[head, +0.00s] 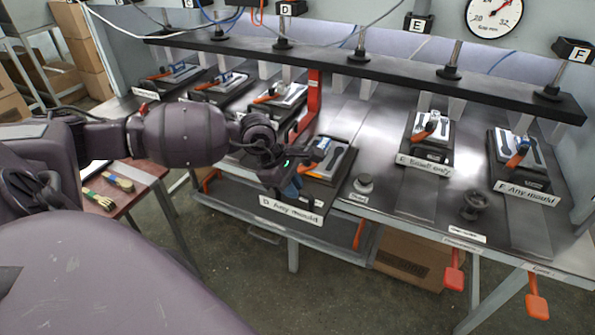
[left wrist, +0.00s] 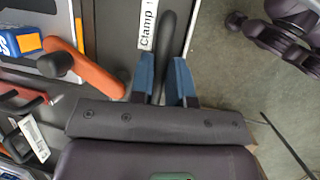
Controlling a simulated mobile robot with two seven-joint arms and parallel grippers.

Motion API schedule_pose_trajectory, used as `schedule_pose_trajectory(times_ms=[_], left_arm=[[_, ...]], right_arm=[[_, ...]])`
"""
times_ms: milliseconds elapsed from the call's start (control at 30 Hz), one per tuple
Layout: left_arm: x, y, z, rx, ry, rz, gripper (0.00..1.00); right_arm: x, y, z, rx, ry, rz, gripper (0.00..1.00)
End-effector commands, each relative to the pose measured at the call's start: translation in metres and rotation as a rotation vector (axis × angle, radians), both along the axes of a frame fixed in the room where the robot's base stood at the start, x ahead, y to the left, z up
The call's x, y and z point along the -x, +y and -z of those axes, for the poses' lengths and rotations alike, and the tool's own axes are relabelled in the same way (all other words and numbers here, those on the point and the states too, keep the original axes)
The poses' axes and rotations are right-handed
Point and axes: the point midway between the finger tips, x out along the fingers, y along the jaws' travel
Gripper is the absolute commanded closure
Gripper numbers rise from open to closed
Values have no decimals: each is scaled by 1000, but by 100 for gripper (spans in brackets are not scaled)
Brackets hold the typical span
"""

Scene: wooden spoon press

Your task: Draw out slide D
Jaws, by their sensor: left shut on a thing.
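Slide D (head: 343,183) is a dark plate with a grey mould on top and a front label reading "D Any mould" (head: 292,209). It lies at the table's front edge, farther forward from the press beam than the other slides. My left gripper (head: 290,178) is at its front left. In the left wrist view, the blue fingers (left wrist: 165,82) are shut on a black handle (left wrist: 167,35) of the slide. The arm hides part of the slide. My right gripper is out of view.
The dark press beam (head: 400,70) runs across the back. Slide E (head: 428,140) and slide F (head: 518,160) stand to the right. A red upright lever (head: 314,98) is behind slide D.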

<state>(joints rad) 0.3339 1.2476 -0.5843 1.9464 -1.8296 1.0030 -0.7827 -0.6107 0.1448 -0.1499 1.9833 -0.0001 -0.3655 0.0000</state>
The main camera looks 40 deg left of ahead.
Motion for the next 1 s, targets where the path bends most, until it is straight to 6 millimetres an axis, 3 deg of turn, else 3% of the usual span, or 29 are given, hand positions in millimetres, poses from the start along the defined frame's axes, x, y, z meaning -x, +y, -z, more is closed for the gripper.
schedule_pose_trajectory(times_ms=[233, 700, 733, 800, 867, 1000], left_arm=[[21, -5, -2, 0, -2, -1, 100], [27, -7, 1, 0, 4, 0, 100], [27, -7, 1, 1, 5, 1, 79], [27, -7, 1, 1, 4, 1, 68], [27, -7, 1, 1, 3, 0, 59], [26, -6, 0, 0, 1, 0, 58]], right_arm=[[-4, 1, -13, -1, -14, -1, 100], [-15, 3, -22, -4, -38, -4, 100], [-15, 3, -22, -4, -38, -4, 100], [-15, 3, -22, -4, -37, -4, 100], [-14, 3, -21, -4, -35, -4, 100], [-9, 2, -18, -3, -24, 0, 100]])
